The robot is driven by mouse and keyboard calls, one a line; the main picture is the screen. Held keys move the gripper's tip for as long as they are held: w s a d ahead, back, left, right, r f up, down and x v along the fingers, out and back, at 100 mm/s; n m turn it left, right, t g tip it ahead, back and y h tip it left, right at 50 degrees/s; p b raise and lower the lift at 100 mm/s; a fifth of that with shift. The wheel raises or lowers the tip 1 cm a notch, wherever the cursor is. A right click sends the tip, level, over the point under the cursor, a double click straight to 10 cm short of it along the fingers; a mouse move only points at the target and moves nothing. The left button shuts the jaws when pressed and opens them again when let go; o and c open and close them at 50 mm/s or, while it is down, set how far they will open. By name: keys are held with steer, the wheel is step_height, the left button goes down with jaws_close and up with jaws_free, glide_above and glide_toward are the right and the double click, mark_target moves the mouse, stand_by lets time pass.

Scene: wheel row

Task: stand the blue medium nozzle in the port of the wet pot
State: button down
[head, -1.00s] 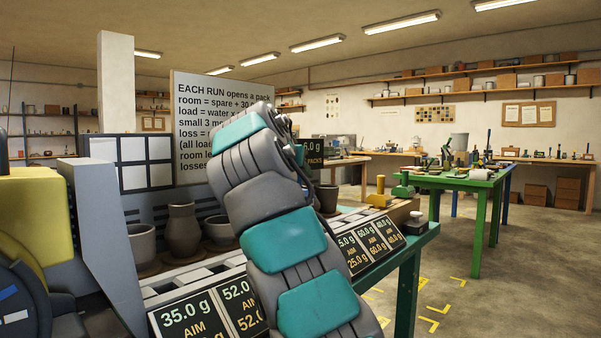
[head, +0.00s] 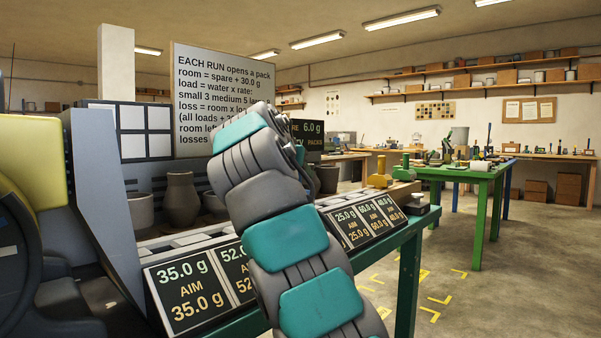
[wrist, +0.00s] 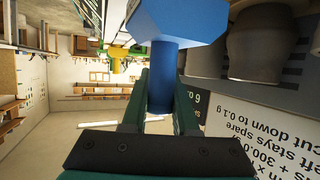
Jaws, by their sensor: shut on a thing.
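My gripper (wrist: 163,110) is shut on the blue nozzle (wrist: 175,22); the wrist view shows its stem between the fingers and its wide faceted head beyond them. In the head view my own arm hides the gripper and the nozzle. Grey pots stand in a row behind the sloped panels: a straight one (head: 141,210), a taller necked one (head: 181,200), one partly hidden (head: 215,204) and one right of my arm (head: 327,179). I cannot tell which pot is wet, and no port shows clearly. A grey pot also shows in the wrist view (wrist: 258,42).
A yellow nozzle (head: 379,176) and a green one (head: 405,165) stand at the bench's right end. Weight panels (head: 186,290) line its front edge. A text board (head: 222,105) stands behind. A green table (head: 465,175) is at right, with open floor (head: 450,285) before it.

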steer(key=c, duration=0.6)
jaws_free()
steer(key=shift+s, duration=0.1)
steer(key=v, duration=0.7)
steer(key=shift+s, duration=0.3)
